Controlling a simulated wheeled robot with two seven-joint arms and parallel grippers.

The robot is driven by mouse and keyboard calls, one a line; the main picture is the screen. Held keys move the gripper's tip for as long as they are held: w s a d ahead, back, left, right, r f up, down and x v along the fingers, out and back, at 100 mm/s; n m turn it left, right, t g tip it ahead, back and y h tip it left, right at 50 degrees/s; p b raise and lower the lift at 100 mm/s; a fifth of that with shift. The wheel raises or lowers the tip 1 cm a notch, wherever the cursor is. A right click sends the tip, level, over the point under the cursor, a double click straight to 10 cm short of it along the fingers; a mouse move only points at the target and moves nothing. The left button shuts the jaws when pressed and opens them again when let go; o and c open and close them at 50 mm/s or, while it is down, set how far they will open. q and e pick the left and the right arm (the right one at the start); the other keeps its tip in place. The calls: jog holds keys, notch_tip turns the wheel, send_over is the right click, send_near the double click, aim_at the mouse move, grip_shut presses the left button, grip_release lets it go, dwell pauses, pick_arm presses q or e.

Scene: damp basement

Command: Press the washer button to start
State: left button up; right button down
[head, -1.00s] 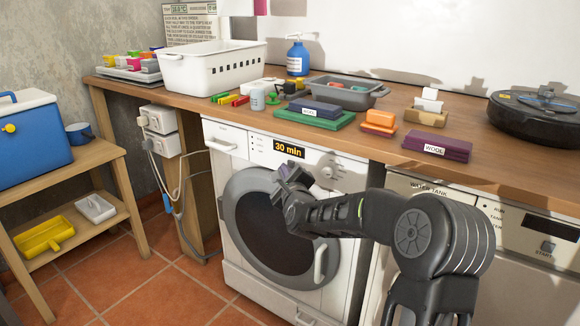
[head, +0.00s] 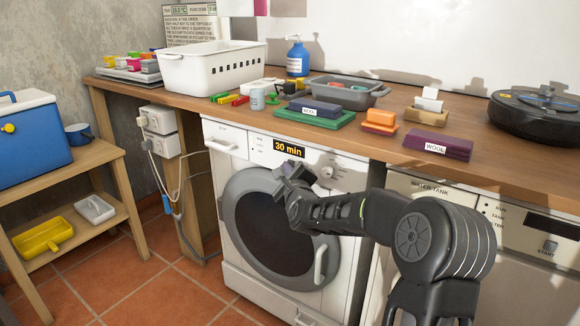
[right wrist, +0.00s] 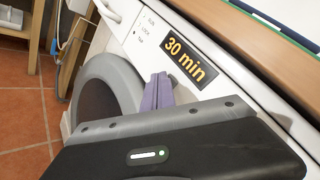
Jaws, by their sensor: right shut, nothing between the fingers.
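The white washer (head: 232,172) stands under the wooden counter. Its display (head: 289,148) reads "30 min" in the head view and also shows in the right wrist view (right wrist: 189,61). A round knob (head: 327,172) is to the right of the display. I cannot make out a start button; my gripper covers part of the front below the display. My right gripper (head: 284,171) is shut and empty, just below the display and in front of the panel. Its purplish closed fingers (right wrist: 157,92) show in the right wrist view; contact with the panel cannot be told. My left gripper is not in view.
The round dark door (head: 270,232) appears closed, its handle (head: 320,264) sticking out. Another appliance (head: 540,245) stands to the right. The counter (head: 340,135) above holds a white basket (head: 200,75), a grey tray (head: 350,98) and a robot vacuum (head: 540,115).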

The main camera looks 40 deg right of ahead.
jog(key=shift+a, duration=0.1)
jog(key=shift+s+a+b, duration=0.15)
jog(key=shift+a+b, duration=0.2)
jog(key=shift+a, duration=0.05)
jog(key=s+a+b, duration=0.1)
jog(key=s+a, duration=0.1)
jog(key=a, duration=0.3)
jog(key=shift+a, duration=0.35)
dwell(0.5)
